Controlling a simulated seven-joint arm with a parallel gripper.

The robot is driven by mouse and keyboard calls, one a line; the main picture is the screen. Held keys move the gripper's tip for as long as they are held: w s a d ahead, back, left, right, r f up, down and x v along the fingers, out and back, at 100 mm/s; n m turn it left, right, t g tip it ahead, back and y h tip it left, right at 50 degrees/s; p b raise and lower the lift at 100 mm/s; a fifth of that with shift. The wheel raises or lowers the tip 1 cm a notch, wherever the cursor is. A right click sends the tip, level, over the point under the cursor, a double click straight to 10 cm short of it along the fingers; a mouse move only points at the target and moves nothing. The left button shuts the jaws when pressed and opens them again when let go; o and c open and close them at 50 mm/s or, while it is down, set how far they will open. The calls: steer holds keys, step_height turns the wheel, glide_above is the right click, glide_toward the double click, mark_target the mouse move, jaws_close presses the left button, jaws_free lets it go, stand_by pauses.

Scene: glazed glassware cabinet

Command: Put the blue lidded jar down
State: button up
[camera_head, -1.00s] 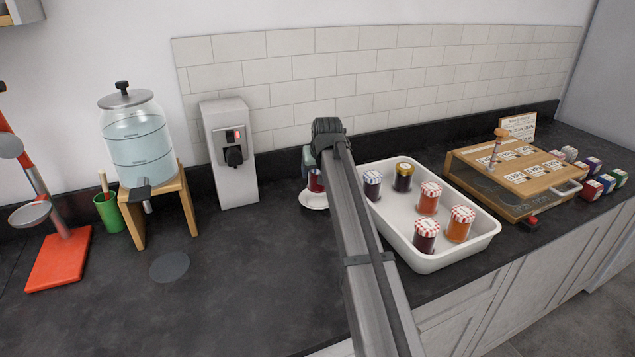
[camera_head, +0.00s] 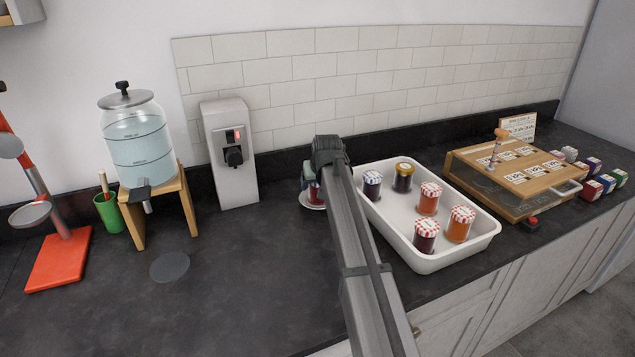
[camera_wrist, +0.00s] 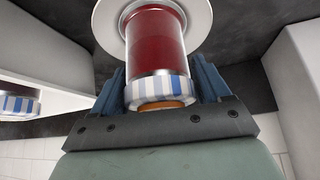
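The blue lidded jar (camera_wrist: 155,45) has dark red contents and a blue-and-white striped lid. In the wrist view it sits between the two blue fingers of my gripper (camera_wrist: 160,88), which close on its lid from both sides. Its base is over the middle of a white saucer (camera_wrist: 107,25); I cannot tell whether it touches. In the head view the jar (camera_head: 314,192) is upright and partly hidden by my arm, above the saucer (camera_head: 310,206). My gripper (camera_head: 306,178) is mostly hidden there.
A white tray (camera_head: 397,223) with several jars stands just right, including another blue-lidded jar (camera_head: 372,184). A grey dispenser (camera_head: 230,155) stands left. Further left are a water dispenser (camera_head: 139,150) and a green cup (camera_head: 110,212). The counter (camera_head: 250,270) in front is clear.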

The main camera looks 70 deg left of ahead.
steer(key=o, duration=0.3)
steer(key=shift+r, duration=0.2)
steer(key=v, duration=1.2)
stand_by(0.3)
